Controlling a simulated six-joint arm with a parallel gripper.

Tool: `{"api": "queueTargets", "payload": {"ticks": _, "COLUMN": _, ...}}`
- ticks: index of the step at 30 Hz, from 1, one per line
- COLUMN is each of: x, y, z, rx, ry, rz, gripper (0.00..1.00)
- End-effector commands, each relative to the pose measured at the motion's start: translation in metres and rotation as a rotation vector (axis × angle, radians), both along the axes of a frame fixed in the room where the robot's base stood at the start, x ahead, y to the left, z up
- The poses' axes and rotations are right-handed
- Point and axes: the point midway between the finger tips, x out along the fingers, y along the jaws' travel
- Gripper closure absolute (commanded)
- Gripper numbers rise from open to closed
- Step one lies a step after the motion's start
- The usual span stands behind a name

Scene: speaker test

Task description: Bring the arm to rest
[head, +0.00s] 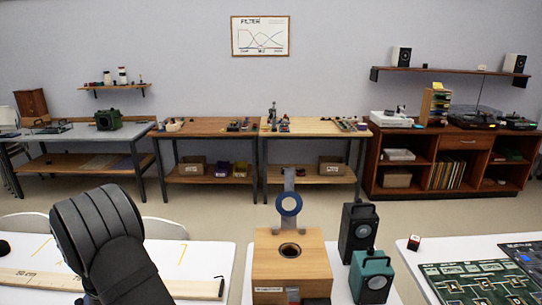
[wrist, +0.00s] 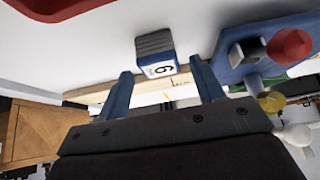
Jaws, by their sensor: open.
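My dark grey arm (head: 100,240) rises at the lower left of the head view, over a white table. My gripper's fingertips cannot be made out in that view. In the wrist view my gripper (wrist: 160,66) shows two blue fingers spread apart, with nothing held between them. A small block (wrist: 155,55) with a grey striped side and a white face marked 6 appears beyond the fingertips. Its distance from them is hard to tell.
In the head view a wooden box (head: 275,270) with a round hole stands front centre. A black speaker (head: 357,229) and a teal speaker (head: 371,277) stand right of it. A ruler (head: 190,288) lies across the left table. A blue board (wrist: 228,72) is right in the wrist view.

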Motion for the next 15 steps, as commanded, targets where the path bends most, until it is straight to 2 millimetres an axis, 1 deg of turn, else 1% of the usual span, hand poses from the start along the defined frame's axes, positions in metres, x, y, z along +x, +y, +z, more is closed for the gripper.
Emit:
{"api": "queueTargets", "payload": {"ticks": 1, "x": -0.005, "y": 0.001, "z": 0.009, "rx": 0.003, "ry": -0.002, "rz": 0.002, "gripper": 0.39}}
{"api": "queueTargets", "payload": {"ticks": 15, "x": -0.046, "y": 0.000, "z": 0.073, "rx": 0.001, "ry": -0.002, "rz": 0.002, "gripper": 0.39}}
